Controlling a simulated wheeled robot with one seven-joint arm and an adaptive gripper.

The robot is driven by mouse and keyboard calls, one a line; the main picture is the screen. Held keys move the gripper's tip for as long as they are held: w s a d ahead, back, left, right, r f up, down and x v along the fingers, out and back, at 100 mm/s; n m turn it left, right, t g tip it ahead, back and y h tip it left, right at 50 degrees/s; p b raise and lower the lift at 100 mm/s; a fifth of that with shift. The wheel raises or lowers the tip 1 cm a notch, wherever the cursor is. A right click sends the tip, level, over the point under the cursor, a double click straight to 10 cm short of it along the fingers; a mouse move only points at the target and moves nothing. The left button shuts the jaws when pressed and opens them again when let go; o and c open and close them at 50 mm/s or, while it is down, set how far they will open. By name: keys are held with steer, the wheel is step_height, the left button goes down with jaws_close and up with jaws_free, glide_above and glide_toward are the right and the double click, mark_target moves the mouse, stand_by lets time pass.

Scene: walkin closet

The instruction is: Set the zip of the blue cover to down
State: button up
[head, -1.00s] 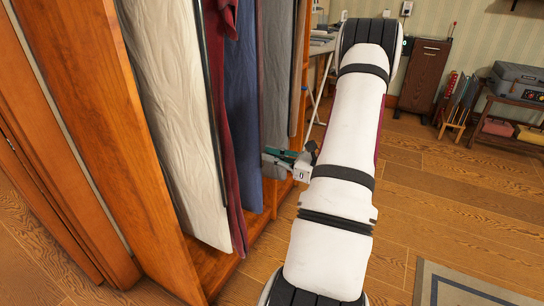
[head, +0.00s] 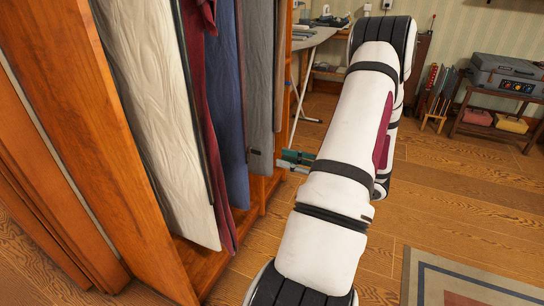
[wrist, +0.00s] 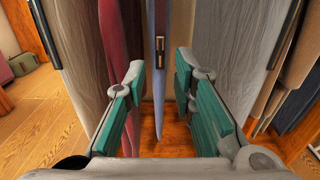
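The blue cover (head: 232,120) hangs in the wardrobe between a maroon garment and a grey cover in the head view. In the wrist view the blue cover (wrist: 159,100) shows as a narrow edge-on strip near the middle. A small dark zip pull (wrist: 159,47) shows on its edge, in the upper part of the picture. My gripper (wrist: 158,78) is open, its teal-padded fingers apart to the left and right of the strip in the picture. I see no contact. In the head view my gripper (head: 296,158) is partly hidden by my arm.
A maroon garment (wrist: 122,45) hangs left of the blue strip and a grey cover (wrist: 222,50) right of it. A pale cover (head: 160,110) hangs at the front of the wardrobe. Wooden floor (head: 450,205) is clear to the right, with a rug (head: 465,280) near the front.

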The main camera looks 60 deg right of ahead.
steer(key=shift+s+d, duration=0.1)
steer(key=shift+s, duration=1)
